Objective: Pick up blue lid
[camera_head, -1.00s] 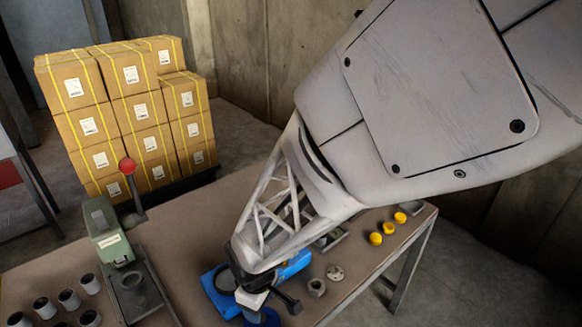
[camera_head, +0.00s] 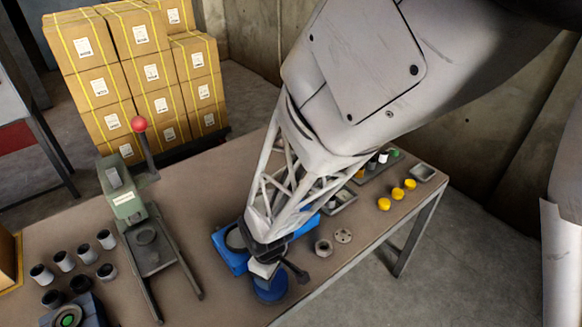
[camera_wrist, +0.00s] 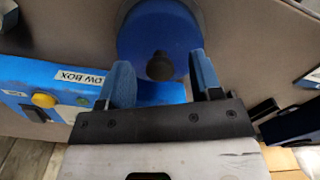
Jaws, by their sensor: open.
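The blue lid (camera_wrist: 152,30) is a round blue disc with a black knob (camera_wrist: 160,66) near its lower edge in the wrist view. In the head view the lid (camera_head: 269,291) lies on the table below my gripper, partly covered by it. My gripper (camera_wrist: 161,72) is open, with its two blue fingers on either side of the knob. Nothing is clamped between them. I cannot tell whether a finger touches the lid.
A blue box (camera_wrist: 65,80) with a yellow button sits left of my gripper in the wrist view. In the head view, a green press (camera_head: 127,195) and several dark-topped cups (camera_head: 63,260) stand left. Two metal parts (camera_head: 324,246) and yellow pieces (camera_head: 384,204) lie right.

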